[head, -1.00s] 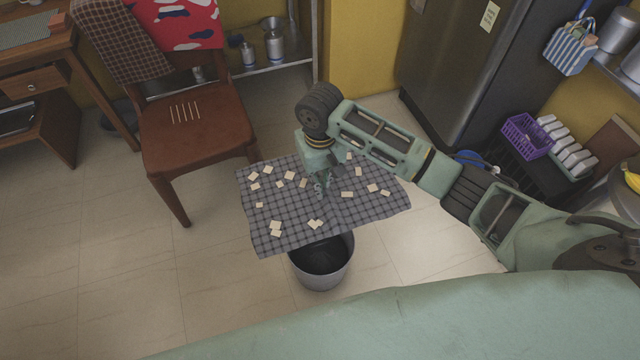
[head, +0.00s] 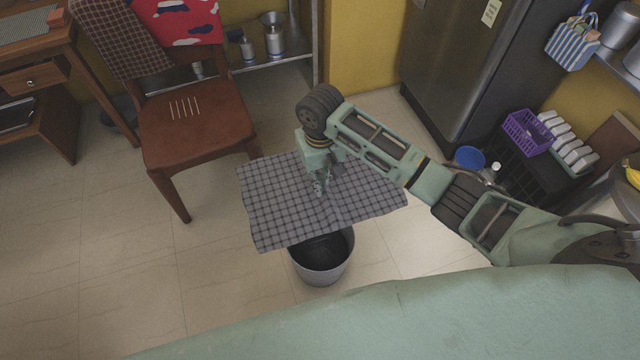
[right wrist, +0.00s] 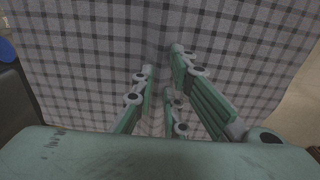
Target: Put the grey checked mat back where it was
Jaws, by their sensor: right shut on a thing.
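The grey checked mat (head: 275,205) hangs spread out in the air above a grey bin in the head view, and no pieces lie on it. My right gripper (head: 319,188) comes down on it from above and is shut on it near its middle. In the right wrist view the mat (right wrist: 90,60) fills most of the picture, with the fingers of my right gripper (right wrist: 162,75) against it. The fingertips' exact hold on the cloth is hard to make out. My left gripper is in neither view.
The bin (head: 325,262) stands on the floor, partly under the mat's near edge. A brown wooden chair (head: 195,128) with several thin sticks on its seat stands at left. A dark fridge (head: 455,60) and a purple basket (head: 527,133) are at right. The floor at left is bare.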

